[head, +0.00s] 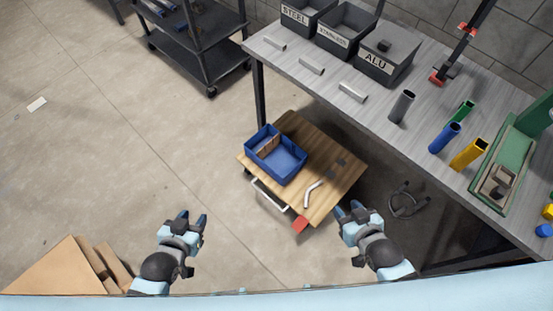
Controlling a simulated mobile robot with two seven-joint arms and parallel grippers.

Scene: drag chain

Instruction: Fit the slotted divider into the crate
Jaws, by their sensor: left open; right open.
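A blue crate (263,170) stands on a small wooden-topped cart in the middle of the head view. A thin brown panel (268,147), which looks like the divider, stands across the crate's inside, towards its upper left. I cannot make out its slots or how deep it sits. My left gripper (190,219) is open and empty, in front of the cart and to its left. My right gripper (353,208) is open and empty, by the cart's right front side. Neither gripper touches the crate or the panel.
The wooden cart top (335,180) also holds a white bent piece (312,194) and small dark squares. A long grey bench (330,70) with bins, coloured tubes and a green fixture runs behind and right. A dark shelf trolley (205,50) stands upper left. The floor left of the cart is clear.

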